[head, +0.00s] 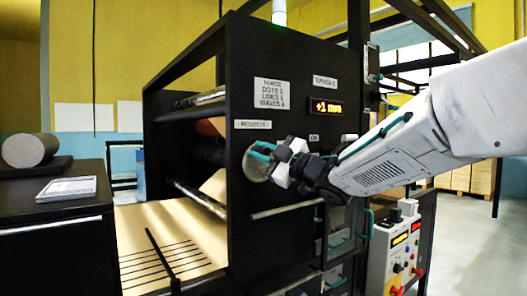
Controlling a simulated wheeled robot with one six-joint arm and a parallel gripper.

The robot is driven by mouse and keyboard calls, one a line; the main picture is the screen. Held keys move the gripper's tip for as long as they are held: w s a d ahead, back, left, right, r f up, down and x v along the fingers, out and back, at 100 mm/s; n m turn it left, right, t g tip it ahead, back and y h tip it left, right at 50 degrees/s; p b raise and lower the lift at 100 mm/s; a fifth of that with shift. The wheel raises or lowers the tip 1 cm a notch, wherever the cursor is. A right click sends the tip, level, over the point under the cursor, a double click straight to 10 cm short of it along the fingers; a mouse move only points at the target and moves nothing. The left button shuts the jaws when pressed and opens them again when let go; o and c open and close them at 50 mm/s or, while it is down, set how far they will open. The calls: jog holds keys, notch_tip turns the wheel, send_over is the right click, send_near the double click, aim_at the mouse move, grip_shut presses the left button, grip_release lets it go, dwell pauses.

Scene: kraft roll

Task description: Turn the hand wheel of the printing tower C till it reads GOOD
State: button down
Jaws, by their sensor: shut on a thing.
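The printing tower (290,210) is a tall black machine frame in the middle of the head view. A white plate reading roughly "TOWER C" (325,81) is on its upper face. Below it a small amber display (325,108) reads about "+1 mm". The hand wheel (254,168) is a pale round disc on the tower's front face, under a "REGISTER" label. My gripper (268,153), with teal fingers, is shut on the wheel's upper right side. The gripper and its wrist cover the wheel's right part.
A white plate (272,92) lists several text lines. Brown paper (180,235) with black stripes runs out at the lower left. A dark cabinet (50,215) with a tablet (67,189) stands at left. A control box (398,255) with red knobs stands at right.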

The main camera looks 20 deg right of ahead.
jog(key=shift+a+f+n, duration=0.1)
jog(key=shift+n, duration=0.3)
jog(key=c, duration=1.3)
grip_release()
jog(key=shift+c, duration=0.2)
jog(key=shift+s, duration=0.1)
jog(key=v, duration=0.7)
jog(key=shift+s+d, duration=0.25)
jog(key=shift+f, duration=0.1)
